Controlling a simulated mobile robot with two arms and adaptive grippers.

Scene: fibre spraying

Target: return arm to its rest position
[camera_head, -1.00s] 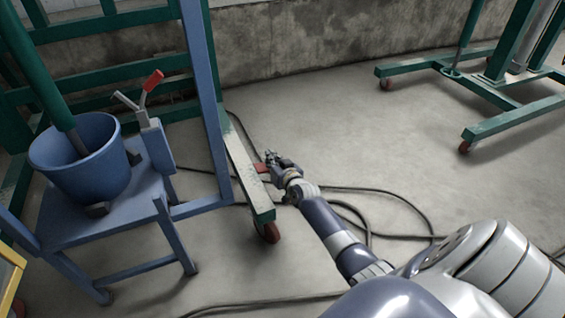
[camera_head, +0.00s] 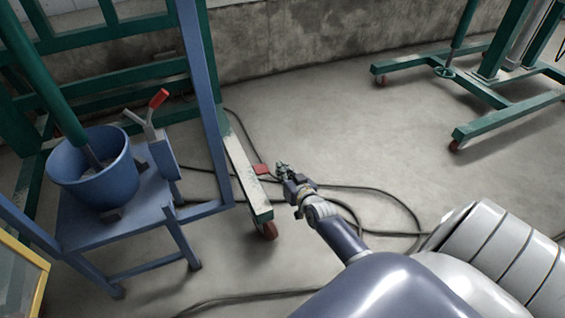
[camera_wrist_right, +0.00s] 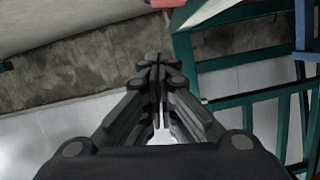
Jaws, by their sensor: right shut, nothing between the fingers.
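My right arm comes in from the lower right in the head view. My right gripper (camera_head: 281,168) is at its far end, over the open floor just right of the green frame's wheeled foot. Its fingers are shut with nothing between them; the right wrist view also shows the closed fingers (camera_wrist_right: 158,75). A small red piece (camera_head: 261,169) shows just left of the fingertips; I cannot tell what it belongs to. My left gripper is not in view.
A blue stand (camera_head: 120,215) with a blue bucket (camera_head: 97,185) and a red-tipped lever (camera_head: 158,98) is at left. The green frame's foot (camera_head: 246,170) ends in a red caster. Black cables (camera_head: 385,190) lie on the floor. Another green wheeled base (camera_head: 510,120) stands at upper right.

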